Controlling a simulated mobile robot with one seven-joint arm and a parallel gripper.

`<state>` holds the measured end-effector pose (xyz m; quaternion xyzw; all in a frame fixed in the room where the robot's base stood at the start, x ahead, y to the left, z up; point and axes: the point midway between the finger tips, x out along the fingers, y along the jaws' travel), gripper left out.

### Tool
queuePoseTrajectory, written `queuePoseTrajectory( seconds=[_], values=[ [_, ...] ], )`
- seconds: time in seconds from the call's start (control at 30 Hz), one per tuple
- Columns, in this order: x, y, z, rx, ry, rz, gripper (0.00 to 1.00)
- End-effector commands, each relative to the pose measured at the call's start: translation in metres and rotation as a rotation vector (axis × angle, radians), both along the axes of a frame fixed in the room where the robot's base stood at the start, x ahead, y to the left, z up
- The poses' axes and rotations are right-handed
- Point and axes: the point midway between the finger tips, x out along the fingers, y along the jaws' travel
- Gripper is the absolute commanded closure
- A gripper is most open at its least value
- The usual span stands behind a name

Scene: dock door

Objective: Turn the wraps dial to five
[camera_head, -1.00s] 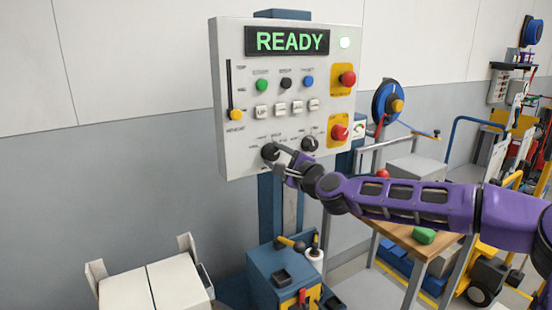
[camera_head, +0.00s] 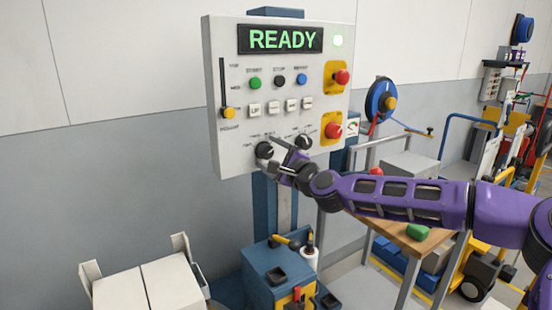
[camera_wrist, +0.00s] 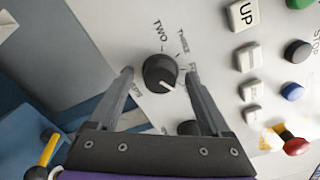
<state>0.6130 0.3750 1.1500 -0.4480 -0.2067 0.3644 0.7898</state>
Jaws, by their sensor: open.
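The grey control panel (camera_head: 290,90) shows a green READY display. The left black dial (camera_head: 265,150) sits on its lower part. In the wrist view this dial (camera_wrist: 160,72) has the words TWO and THREE beside it, and its white mark points down and to the right. My gripper (camera_wrist: 159,70) is open, with one finger on each side of the dial. I cannot tell whether the fingers touch it. The label by the white mark is hidden or unreadable. In the head view my gripper (camera_head: 276,157) is at the left dial.
A second dial (camera_head: 303,142) is close to the right; in the wrist view it (camera_wrist: 188,128) is partly hidden by my gripper. A blue cabinet (camera_head: 270,264) stands below.

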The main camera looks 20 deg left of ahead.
Motion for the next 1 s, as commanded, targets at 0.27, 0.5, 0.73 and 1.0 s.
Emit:
queuePoseTrajectory(
  seconds=[0.27,0.5,0.73,1.0],
  values=[
    [-0.022,-0.028,-0.001,-0.001,0.000,-0.002,0.18],
    [-0.056,-0.068,0.000,-0.001,0.001,-0.002,0.18],
    [-0.086,-0.103,0.000,0.000,0.001,-0.003,0.18],
    [-0.108,-0.128,0.001,0.002,0.000,-0.002,0.18]
  ],
)
